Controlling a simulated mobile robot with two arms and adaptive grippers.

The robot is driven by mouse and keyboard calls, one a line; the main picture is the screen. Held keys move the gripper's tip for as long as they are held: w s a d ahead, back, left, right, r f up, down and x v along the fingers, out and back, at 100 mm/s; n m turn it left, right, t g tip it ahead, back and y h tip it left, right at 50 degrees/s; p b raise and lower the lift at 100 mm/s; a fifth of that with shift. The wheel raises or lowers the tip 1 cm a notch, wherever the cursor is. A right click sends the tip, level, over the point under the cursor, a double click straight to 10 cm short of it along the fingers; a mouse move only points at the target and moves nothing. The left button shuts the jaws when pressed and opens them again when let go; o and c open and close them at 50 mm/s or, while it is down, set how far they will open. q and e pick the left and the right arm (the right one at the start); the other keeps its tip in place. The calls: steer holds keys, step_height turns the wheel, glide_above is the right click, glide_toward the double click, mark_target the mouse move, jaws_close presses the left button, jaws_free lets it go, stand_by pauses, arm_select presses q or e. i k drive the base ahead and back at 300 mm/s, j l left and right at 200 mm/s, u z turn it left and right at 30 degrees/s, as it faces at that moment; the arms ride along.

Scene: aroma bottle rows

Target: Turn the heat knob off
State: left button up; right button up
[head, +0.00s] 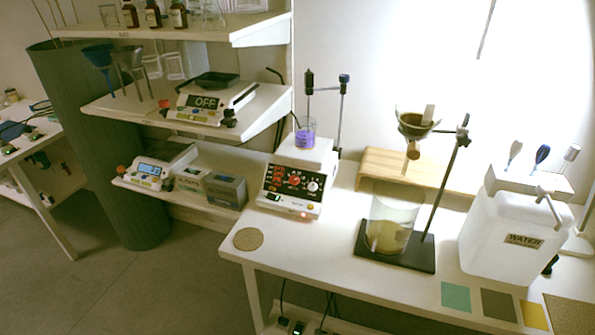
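A hotplate stirrer (280,204) stands at the left end of the white bench in the head view. Its sloped dark front panel carries red lit digits, a red knob (294,180) and a black-and-white knob (313,186). The panel lettering is too small to read, so I cannot tell which knob is for heat. A small reddish light shows low on the front. A beaker of purple liquid (305,136) sits on the top plate. Neither of my grippers is in view.
A glass vessel (397,207) stands on a dark stand base under a funnel. A white water container (507,243) is at the right. A round cork mat (248,239) lies at the bench's front left. Shelves (262,100) with balances are to the left. The bench front is mostly clear.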

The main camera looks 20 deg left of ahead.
mark_target(293, 180)
steer(key=j, duration=0.65)
steer(key=i+j, duration=0.1)
steer(key=j, duration=0.55)
